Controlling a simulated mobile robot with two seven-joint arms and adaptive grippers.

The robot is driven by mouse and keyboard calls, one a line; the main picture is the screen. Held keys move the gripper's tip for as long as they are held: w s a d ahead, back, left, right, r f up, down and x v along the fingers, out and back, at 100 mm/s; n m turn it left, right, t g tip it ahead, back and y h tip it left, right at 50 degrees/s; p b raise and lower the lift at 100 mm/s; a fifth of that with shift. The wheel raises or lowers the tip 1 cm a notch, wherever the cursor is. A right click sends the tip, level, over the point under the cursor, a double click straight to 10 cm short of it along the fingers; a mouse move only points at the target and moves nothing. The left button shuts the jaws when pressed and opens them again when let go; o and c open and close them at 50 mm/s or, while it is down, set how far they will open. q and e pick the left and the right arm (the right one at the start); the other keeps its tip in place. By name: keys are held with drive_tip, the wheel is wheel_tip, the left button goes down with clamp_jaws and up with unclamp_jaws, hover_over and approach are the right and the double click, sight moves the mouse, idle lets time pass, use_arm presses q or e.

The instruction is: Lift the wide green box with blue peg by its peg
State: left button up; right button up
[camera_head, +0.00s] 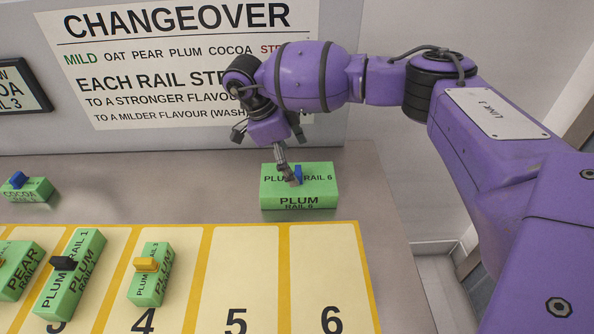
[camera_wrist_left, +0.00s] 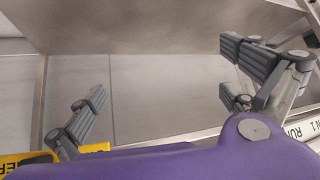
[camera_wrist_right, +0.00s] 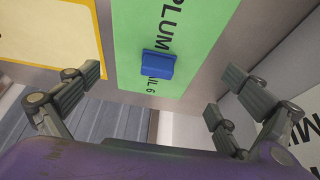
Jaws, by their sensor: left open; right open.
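The wide green box (camera_head: 273,189) stands on the grey bench behind the yellow-edged mat and is labelled PLUM RAIL 6. Its blue peg (camera_head: 299,174) stands on its top, partly hidden by a finger of my right gripper (camera_head: 290,178). In the right wrist view, the green box (camera_wrist_right: 195,25) and the blue peg (camera_wrist_right: 157,63) lie beyond the open fingers (camera_wrist_right: 167,76), with the peg roughly midway across the gap and nothing gripped. My left gripper (camera_wrist_left: 165,75) is open and empty in the left wrist view, and it is outside the head view.
A smaller green box with a blue peg (camera_head: 28,188), labelled COCOA, stands at left. Boxes with a black peg (camera_head: 72,275) and a yellow peg (camera_head: 151,274) stand on the numbered mat (camera_head: 233,290). Slots 5 and 6 are empty. A CHANGEOVER sign (camera_head: 180,50) stands behind.

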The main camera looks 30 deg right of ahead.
sight(305, 181)
drive_tip(key=shift+s+d+f, duration=0.2)
drive_tip(key=shift+s+f, duration=0.2)
drive_tip(key=shift+f, duration=0.2)
drive_tip(key=p+x, duration=0.1)
drive_tip(key=x, duration=0.5)
drive_tip(key=shift+d+f, duration=0.1)
drive_tip(key=shift+f, duration=0.05)
drive_tip(key=shift+c, duration=0.4)
drive_tip(key=c, duration=0.8)
drive_tip(key=shift+c, duration=0.8)
